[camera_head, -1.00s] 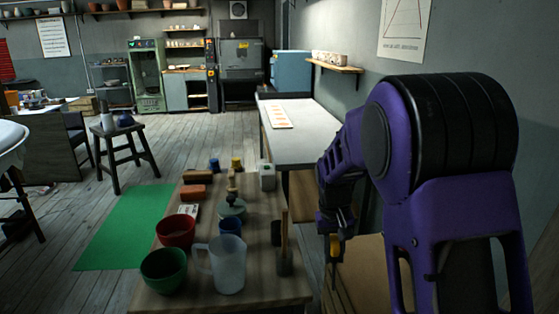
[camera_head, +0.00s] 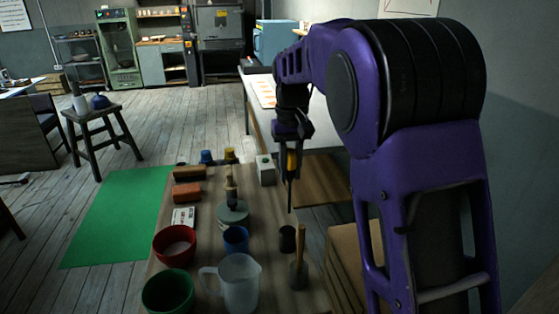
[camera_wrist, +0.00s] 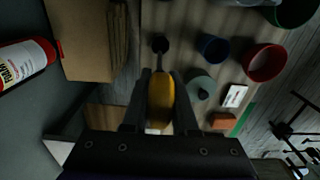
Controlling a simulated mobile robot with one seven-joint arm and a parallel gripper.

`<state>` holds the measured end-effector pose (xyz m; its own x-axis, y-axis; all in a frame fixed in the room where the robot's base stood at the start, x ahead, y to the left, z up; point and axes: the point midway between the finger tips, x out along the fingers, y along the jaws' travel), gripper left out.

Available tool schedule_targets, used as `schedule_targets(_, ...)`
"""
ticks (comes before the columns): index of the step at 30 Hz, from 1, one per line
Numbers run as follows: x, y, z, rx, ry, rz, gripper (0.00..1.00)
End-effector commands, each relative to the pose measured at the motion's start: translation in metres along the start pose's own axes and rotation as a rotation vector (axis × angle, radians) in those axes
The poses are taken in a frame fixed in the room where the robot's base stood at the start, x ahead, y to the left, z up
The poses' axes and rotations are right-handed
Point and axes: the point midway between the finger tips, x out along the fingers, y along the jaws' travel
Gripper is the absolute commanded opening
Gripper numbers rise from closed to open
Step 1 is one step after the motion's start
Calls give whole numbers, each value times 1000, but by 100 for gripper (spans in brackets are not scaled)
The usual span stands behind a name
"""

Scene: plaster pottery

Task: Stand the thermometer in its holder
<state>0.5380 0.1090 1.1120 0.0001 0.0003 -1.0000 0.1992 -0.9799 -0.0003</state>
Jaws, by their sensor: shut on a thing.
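My gripper (camera_head: 291,153) is shut on the thermometer (camera_head: 291,164), which has a yellow body and a thin dark probe pointing down. The wrist view shows the yellow thermometer (camera_wrist: 160,102) between the two dark fingers of my gripper (camera_wrist: 161,76). The holder looks to be the small dark cup (camera_head: 287,239) on the wooden table, just below the probe tip in the head view. In the wrist view the dark holder (camera_wrist: 160,43) lies straight ahead of the probe. The probe tip appears above the holder; I cannot tell the exact gap.
A wooden-handled tool (camera_head: 300,250) stands close in front of the holder. A blue cup (camera_head: 236,239), clear jug (camera_head: 240,284), red bowl (camera_head: 174,244) and green bowl (camera_head: 168,291) stand to the left. A white box (camera_head: 266,170) sits behind. Cardboard (camera_wrist: 85,38) lies beside the table.

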Motion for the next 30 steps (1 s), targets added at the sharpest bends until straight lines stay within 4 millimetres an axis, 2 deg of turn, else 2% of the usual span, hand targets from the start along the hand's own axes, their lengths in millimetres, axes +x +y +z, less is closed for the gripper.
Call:
schedule_targets(11, 7, 0, 0, 1, 0, 0, 0)
schedule_targets(30, 56, 0, 0, 0, 0, 0, 0)
